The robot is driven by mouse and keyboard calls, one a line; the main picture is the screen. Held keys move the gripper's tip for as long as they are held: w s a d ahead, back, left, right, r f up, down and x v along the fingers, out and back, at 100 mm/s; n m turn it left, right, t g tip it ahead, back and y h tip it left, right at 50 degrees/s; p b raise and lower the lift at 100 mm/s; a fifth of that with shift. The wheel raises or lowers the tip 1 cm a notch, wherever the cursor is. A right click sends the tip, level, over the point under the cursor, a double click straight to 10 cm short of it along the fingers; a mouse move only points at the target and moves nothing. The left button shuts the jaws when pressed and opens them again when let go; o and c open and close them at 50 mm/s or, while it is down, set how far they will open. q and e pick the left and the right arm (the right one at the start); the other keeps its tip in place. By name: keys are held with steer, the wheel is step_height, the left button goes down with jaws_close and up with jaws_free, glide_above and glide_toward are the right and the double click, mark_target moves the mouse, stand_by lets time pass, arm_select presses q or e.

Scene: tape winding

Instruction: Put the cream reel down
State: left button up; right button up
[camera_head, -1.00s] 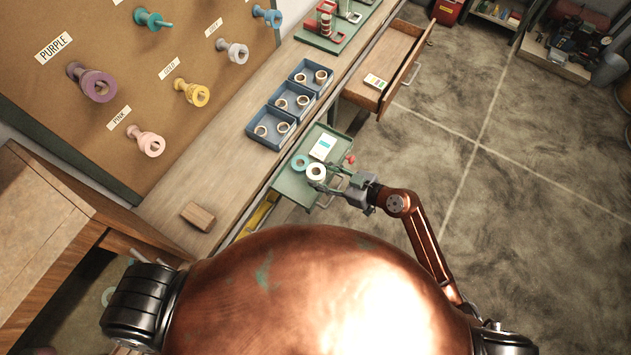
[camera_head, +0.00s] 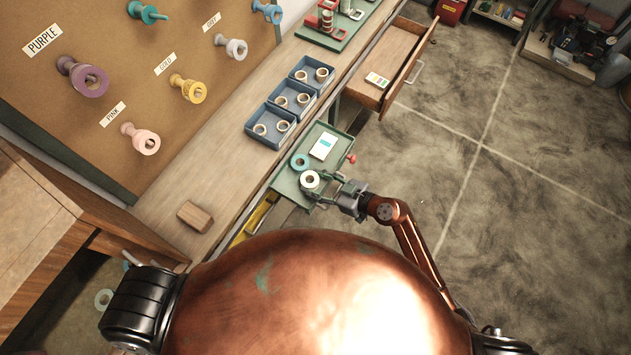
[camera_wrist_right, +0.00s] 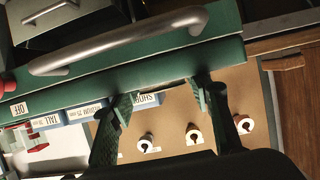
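The cream reel (camera_head: 310,179) is a pale ring in the green pulled-out tray (camera_head: 331,131), just below the teal reel (camera_head: 300,162) in the head view. My right gripper (camera_head: 318,184) comes in from the right, with its fingertips close beside the cream reel; contact cannot be told. In the right wrist view, my right gripper (camera_wrist_right: 163,100) has its fingers well apart and no reel shows between them. The tray's green front and grey handle (camera_wrist_right: 120,42) cross that view near the fingers. My left gripper is not seen.
A white card (camera_head: 323,146) lies in the tray, and a red knob (camera_head: 351,159) is at its side. Blue bins (camera_head: 262,142) of rings and a wooden block (camera_head: 195,216) sit on the bench. An open wooden drawer (camera_head: 390,60) juts out farther back.

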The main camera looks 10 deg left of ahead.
steer(key=o, duration=0.3)
steer(key=shift+o, duration=0.2)
steer(key=shift+r, duration=0.1)
steer(key=p+v, duration=0.2)
steer(key=v, duration=1)
